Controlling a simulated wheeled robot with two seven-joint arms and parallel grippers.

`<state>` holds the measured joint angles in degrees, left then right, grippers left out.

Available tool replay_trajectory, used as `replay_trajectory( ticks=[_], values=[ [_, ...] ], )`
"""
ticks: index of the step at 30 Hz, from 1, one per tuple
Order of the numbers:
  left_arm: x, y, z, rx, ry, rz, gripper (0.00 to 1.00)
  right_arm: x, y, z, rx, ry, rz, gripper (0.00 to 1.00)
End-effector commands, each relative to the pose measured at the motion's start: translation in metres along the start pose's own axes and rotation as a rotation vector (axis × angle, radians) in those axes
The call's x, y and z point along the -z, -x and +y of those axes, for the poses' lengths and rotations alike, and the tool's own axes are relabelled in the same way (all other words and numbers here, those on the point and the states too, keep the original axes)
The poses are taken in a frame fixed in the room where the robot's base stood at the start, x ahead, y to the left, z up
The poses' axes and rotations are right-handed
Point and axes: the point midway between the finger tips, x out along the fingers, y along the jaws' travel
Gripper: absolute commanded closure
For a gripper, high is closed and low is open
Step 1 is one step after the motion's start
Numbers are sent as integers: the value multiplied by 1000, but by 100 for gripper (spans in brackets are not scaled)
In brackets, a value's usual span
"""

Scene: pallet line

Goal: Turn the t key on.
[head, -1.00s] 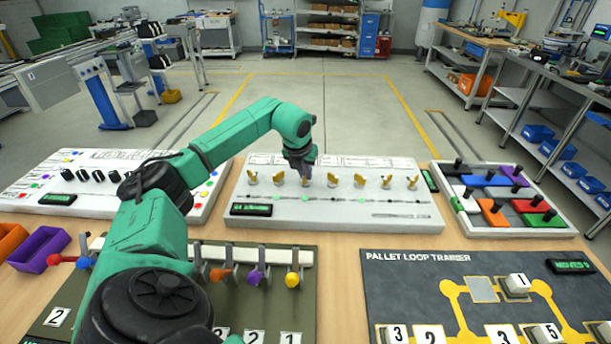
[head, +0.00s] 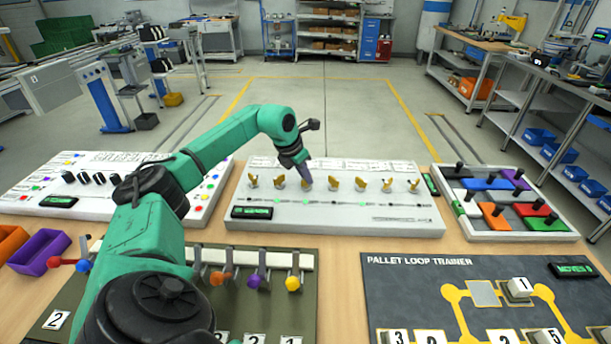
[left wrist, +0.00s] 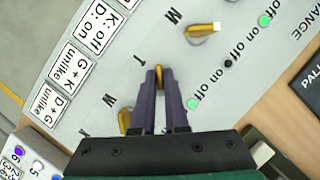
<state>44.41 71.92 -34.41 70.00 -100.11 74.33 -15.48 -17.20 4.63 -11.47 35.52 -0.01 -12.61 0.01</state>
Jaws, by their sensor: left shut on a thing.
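The white key board (head: 336,214) carries a row of yellow keys. My left gripper (head: 306,184) is over the third key from the left in the head view. In the left wrist view the purple fingers of my left gripper (left wrist: 159,78) are shut on the yellow t key (left wrist: 159,73), beside the printed letter T. Only the key's tip shows between them, so its angle is hard to tell. My right gripper is not in view.
The M key (left wrist: 203,29) is close on one side of the fingers, and the W key (left wrist: 125,121) is close on the other. The pallet loop trainer (head: 420,290), a coloured lever board (head: 560,224) and another control board (head: 100,205) stand around the key board.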

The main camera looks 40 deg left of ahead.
Motion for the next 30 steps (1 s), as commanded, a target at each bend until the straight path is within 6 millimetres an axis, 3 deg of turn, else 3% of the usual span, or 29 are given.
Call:
replay_trajectory(
  ticks=[8,11,12,23,26,30],
  values=[
    [1,-1,-1,1,-3,3,100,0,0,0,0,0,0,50],
    [1,-1,-1,1,-3,3,62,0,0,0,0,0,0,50],
    [1,-1,-1,1,-3,3,59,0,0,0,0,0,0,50],
    [0,6,0,0,-1,-1,59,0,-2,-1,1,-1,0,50],
    [0,23,1,-3,-3,-2,59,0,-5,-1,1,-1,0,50],
    [0,63,1,-4,-2,-3,59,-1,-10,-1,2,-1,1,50]
  ],
)
